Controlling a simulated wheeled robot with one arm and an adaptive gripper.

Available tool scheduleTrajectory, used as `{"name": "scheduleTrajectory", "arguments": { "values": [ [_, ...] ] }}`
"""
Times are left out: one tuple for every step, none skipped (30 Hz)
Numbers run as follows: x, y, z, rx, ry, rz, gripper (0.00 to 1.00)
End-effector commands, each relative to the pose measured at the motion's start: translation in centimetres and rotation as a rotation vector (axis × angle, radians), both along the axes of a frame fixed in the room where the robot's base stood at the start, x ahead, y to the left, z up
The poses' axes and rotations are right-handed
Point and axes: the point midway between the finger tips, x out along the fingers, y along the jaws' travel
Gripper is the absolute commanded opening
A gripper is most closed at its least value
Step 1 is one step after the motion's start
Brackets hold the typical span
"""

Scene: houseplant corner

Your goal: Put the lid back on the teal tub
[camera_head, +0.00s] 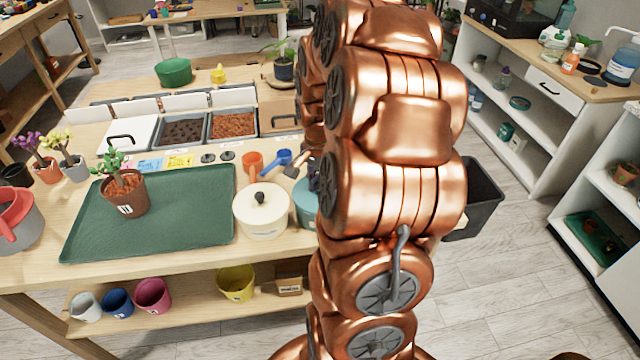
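The teal tub (304,208) stands on the bench at the right of the cream pot. Only its left side shows; my copper arm covers the rest, so I cannot see whether its top is open or covered. I cannot make out a loose lid for it. The cream pot (262,222) beside it has a cream lid with a dark knob (260,197) on it. My gripper is not visible; my arm stands in front of the bench's right end and hides that area. A small dark shape shows above the teal tub beside the arm, too unclear to name.
A green tray (190,230) holds a potted plant (124,192). An orange cup (252,163) and a blue scoop (278,158) lie behind the cream pot. Soil bins (184,131) line the back. A black bin (475,200) stands right of the bench.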

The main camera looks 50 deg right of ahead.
Motion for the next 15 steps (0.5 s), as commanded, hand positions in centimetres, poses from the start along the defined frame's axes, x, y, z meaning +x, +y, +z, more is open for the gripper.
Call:
{"name": "scheduleTrajectory", "arguments": {
  "values": [
    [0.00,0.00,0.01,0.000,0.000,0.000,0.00],
    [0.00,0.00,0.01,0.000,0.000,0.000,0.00],
    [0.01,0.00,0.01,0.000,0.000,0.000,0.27],
    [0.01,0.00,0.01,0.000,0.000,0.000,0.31],
    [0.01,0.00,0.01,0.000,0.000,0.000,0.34],
    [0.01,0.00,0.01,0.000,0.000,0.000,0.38],
    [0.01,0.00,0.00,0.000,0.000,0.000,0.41],
    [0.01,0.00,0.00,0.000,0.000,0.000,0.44],
    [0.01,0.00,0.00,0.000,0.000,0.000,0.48],
    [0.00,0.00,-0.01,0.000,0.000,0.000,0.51],
    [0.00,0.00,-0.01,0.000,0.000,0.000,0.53],
    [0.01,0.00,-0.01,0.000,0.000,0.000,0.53],
    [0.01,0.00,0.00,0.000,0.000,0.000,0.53],
    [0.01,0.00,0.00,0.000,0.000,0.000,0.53],
    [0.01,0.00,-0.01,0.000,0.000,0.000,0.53]
  ]
}}
